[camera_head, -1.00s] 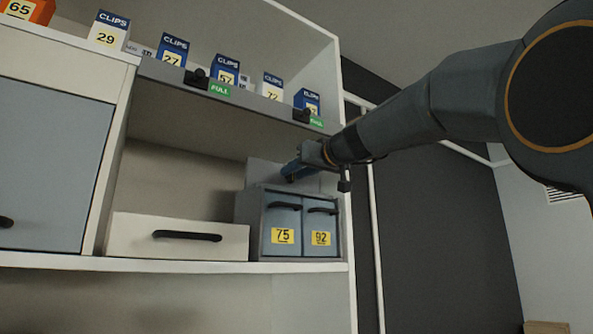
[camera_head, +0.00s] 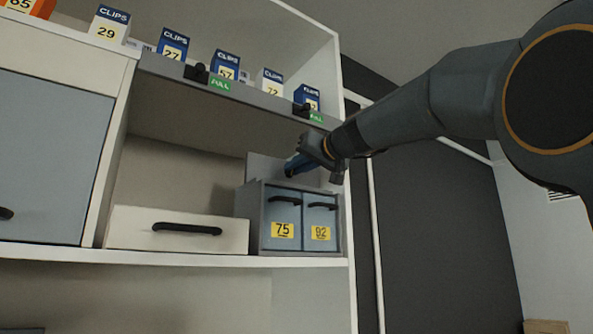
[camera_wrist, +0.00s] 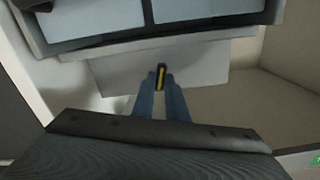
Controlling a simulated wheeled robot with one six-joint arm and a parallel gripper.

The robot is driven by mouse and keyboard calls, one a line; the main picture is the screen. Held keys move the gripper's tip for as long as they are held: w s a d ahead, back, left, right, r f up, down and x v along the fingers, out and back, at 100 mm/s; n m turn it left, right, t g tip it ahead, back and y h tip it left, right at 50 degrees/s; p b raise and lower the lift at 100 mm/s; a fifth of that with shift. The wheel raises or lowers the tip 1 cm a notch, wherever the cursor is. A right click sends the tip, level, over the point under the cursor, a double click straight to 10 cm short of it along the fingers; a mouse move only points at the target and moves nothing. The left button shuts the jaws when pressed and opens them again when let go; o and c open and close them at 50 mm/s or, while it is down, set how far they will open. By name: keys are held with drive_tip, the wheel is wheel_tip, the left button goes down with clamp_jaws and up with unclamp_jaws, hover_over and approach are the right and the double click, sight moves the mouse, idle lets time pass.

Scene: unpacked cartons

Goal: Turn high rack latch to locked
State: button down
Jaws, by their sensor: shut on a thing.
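My gripper (camera_head: 292,166) reaches in from the right, above the small two-door cabinet (camera_head: 252,222) and in front of a light grey panel (camera_head: 262,168) behind it. In the wrist view, the blue fingers of my gripper (camera_wrist: 161,84) are shut on a small dark piece with a yellow stripe, the latch (camera_wrist: 161,76). The latch lies against the grey panel (camera_wrist: 112,76), with its stripe nearly upright in that view. The fingers cover its sides. In the head view the latch is hidden by my gripper, and no locked or unlocked mark is legible.
The cabinet doors carry labels 75 and 92. A white drawer (camera_head: 130,228) with a black handle stands left of it. A shelf with a grey front edge (camera_head: 240,98), two black knobs and several clips boxes (camera_head: 225,66) is above my gripper. A white upright (camera_head: 350,210) bounds the right.

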drive_tip(key=m, duration=0.3)
drive_tip(key=shift+d+m, duration=0.1)
drive_tip(key=shift+m, duration=0.3)
drive_tip(key=m, duration=0.3)
drive_tip(key=shift+w+m, duration=0.1)
drive_tip(key=shift+m, duration=0.2)
drive_tip(key=m, duration=0.4)
drive_tip(key=shift+f, duration=0.1)
drive_tip(key=shift+f+m+p, duration=0.1)
drive_tip(key=shift+m+p, duration=0.5)
drive_tip(key=shift+m, duration=1)
drive_tip(key=c, duration=1.8)
unclamp_jaws()
drive_tip(key=shift+o, duration=0.2)
drive_tip(key=shift+d, duration=0.1)
drive_tip(key=b+v, duration=0.3)
drive_tip(key=v, duration=0.4)
drive_tip(key=shift+s+d, duration=0.2)
drive_tip(key=shift+s, duration=0.15)
